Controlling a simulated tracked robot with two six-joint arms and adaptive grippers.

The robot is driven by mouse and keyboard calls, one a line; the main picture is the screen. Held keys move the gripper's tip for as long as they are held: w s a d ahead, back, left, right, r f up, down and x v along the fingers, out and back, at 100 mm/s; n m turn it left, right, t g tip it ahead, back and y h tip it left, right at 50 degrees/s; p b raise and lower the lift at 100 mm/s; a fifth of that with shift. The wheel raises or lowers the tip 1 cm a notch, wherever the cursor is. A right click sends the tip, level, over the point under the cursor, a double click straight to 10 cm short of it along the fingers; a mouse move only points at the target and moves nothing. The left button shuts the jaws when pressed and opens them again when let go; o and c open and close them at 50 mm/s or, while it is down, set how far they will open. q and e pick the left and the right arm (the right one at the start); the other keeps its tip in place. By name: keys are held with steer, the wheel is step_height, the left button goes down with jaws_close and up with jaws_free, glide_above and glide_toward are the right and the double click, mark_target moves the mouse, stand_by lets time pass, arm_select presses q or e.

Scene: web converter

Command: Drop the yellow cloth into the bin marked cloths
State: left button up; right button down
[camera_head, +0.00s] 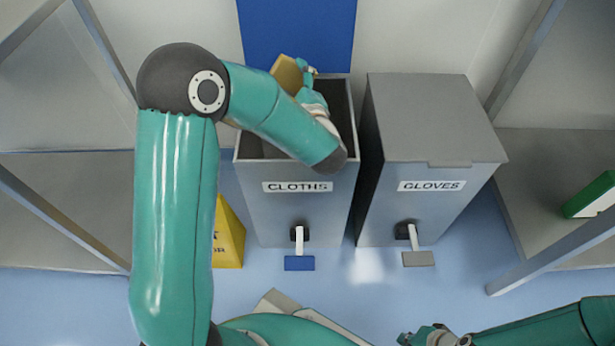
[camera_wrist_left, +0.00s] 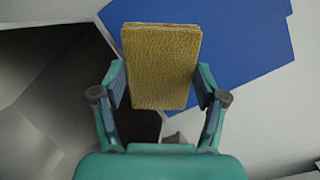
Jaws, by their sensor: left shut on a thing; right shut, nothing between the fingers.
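The yellow cloth (camera_wrist_left: 160,65) is a folded, textured pad, held between the two fingers of my left gripper (camera_wrist_left: 160,95). In the head view the cloth (camera_head: 287,73) shows at the back of the open bin marked CLOTHS (camera_head: 295,215). My left gripper (camera_head: 303,75) is over the back part of that bin's opening, partly hidden by my own arm. Whether the cloth is above or below the rim is hard to tell. My right gripper (camera_head: 415,338) is shut and empty at the bottom edge, only partly in view.
A grey bin marked GLOVES (camera_head: 430,210), lid closed, stands just right. Both bins have foot pedals in front. A blue panel (camera_head: 297,30) is on the wall behind. A yellow floor sign (camera_head: 229,235) stands left of the bins. A green object (camera_head: 590,195) is at the right shelf.

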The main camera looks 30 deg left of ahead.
arm_select(q)
step_height(320, 180, down, 4)
steer(key=shift+s+a+f+b, duration=0.1)
steer(key=shift+f+b, duration=0.05)
steer(key=shift+b, duration=0.6)
steer(key=o, duration=1.1)
steer(key=v, duration=1.2)
